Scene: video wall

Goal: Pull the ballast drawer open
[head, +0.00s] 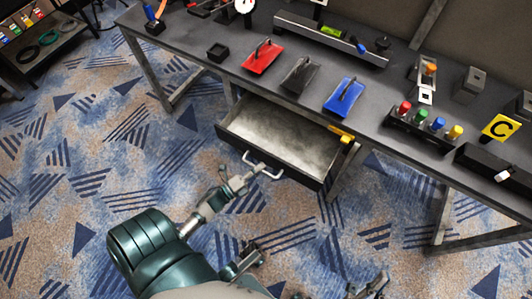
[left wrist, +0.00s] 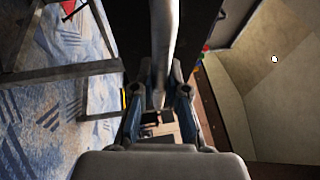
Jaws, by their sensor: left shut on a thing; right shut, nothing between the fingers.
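The ballast drawer (head: 285,137) juts out from under the workbench, well open, and its pale inside looks empty. Its light bar handle (head: 262,162) is on the dark front panel. My left gripper (head: 260,170) is shut on the handle. In the left wrist view the grey handle bar (left wrist: 166,45) runs between the fingers of my left gripper (left wrist: 160,95). My right gripper (head: 372,284) is low at the bottom edge, apart from the drawer, small and partly cut off; it is shut and empty.
The workbench (head: 225,38) carries red (head: 263,57), grey (head: 300,75) and blue (head: 344,96) handled plates above the drawer. A rack of coloured knobs (head: 425,124) stands to the right. A yellow object (head: 342,135) is by the drawer's right corner.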

